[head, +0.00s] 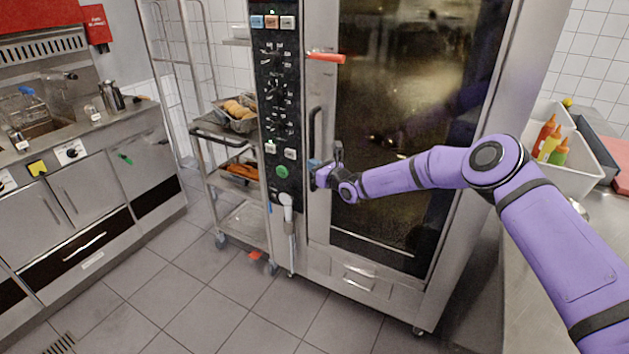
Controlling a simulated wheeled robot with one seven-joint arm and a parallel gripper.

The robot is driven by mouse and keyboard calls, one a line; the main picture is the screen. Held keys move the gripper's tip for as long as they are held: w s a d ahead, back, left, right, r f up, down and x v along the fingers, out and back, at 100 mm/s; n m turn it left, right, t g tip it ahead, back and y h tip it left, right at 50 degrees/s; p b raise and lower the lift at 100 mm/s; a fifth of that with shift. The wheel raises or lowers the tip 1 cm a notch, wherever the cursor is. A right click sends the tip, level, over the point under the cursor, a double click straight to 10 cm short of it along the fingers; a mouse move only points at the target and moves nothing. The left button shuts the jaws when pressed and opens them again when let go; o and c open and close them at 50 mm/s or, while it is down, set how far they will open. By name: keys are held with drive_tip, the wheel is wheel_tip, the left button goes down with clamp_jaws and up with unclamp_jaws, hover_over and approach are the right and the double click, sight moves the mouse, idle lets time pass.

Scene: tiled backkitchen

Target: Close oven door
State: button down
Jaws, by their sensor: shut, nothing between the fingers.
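The oven (310,238) is a tall steel unit in the middle of the head view, with a black control panel (276,100) on its left. Its glass door (390,100) sits in or very near its frame; I see no clear gap along its edge. A red-orange handle (326,57) sticks out at the door's upper left, and a dark vertical bar handle (312,128) is lower down. My gripper (316,174) is shut and empty at the door's left edge, just below the bar handle. Whether it touches the door I cannot tell.
A wheeled rack (207,130) with trays of food stands left of the oven. Steel fryer counters (75,190) line the left. A white bin (585,150) with sauce bottles sits on the right counter.

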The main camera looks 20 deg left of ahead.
drive_tip(key=s+d, duration=0.3)
drive_tip(key=s, duration=0.4)
drive_tip(key=s+d+r+n+g+y, duration=0.1)
drive_tip(key=s+d+r+n+g, duration=0.15)
drive_tip(key=r+n, duration=0.4)
drive_tip(key=s+d+r+n+g, duration=0.2)
drive_tip(key=s+r+n+g, duration=0.15)
drive_tip(key=r, duration=0.65)
drive_tip(key=s+d+r+n+g+h, duration=0.3)
drive_tip(key=s+d+r+n, duration=0.5)
drive_tip(key=s+d+r, duration=0.15)
drive_tip(key=s+d+r+n+t+h, duration=0.1)
drive_tip(key=s+d+h, duration=0.3)
drive_tip(key=s+d, duration=0.6)
drive_tip(key=s+d+r+n+t+h, duration=0.2)
drive_tip(key=s+d, duration=0.8)
drive_tip(key=d, duration=0.6)
drive_tip(key=s+d+r+n+t+h, duration=0.2)
drive_tip(key=s+d+r+h, duration=0.3)
drive_tip(key=s+d, duration=0.5)
drive_tip(key=d+h, duration=0.2)
drive_tip(key=d, duration=0.2)
drive_tip(key=shift+s+r+n+h, duration=0.2)
drive_tip(key=shift+s+n+h, duration=0.1)
drive_tip(key=shift+n+h, duration=0.1)
